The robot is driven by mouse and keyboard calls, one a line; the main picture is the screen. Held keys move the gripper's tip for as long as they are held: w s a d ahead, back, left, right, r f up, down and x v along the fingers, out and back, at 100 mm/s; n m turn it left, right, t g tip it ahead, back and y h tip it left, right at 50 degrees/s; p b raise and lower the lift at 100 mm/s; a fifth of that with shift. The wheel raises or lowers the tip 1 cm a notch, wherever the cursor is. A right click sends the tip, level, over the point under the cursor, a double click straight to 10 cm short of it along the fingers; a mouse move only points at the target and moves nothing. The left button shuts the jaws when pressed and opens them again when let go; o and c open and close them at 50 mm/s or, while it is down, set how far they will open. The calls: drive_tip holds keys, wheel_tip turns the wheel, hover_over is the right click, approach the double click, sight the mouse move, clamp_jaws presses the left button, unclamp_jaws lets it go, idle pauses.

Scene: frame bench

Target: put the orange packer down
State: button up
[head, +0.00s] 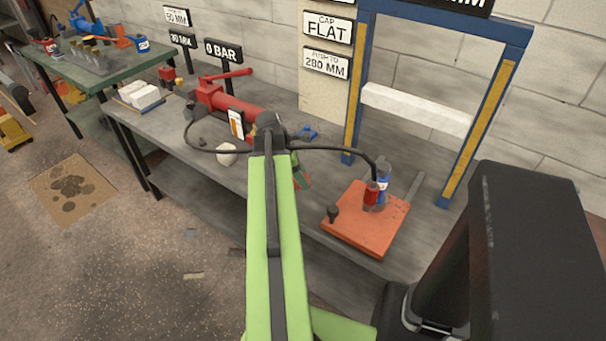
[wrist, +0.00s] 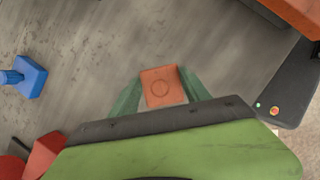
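The orange packer (wrist: 163,86) is a small square-faced block with a round mark on its face. In the wrist view it sits between the two green fingers of my gripper (wrist: 164,88), which touch it on both sides. The grey bench top (wrist: 90,50) lies beyond it; I cannot tell whether the packer touches the bench or hangs above it. In the head view my gripper (head: 302,178) shows only in part beside my green arm, over the bench, and the packer is mostly hidden there.
A blue piece (wrist: 30,76) lies on the bench, left in the wrist view. A red pump (head: 235,108) stands behind my arm. An orange plate (head: 352,232) carries a red can and a blue bottle at right. A blue frame (head: 357,85) stands behind. Bench between is mostly bare.

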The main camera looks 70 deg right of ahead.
drive_tip(key=o, duration=0.4)
drive_tip(key=shift+r+p, duration=0.5)
drive_tip(key=p+v, duration=1)
drive_tip(key=v, duration=0.1)
drive_tip(key=shift+w+a, duration=0.15)
drive_tip(key=shift+r, duration=0.1)
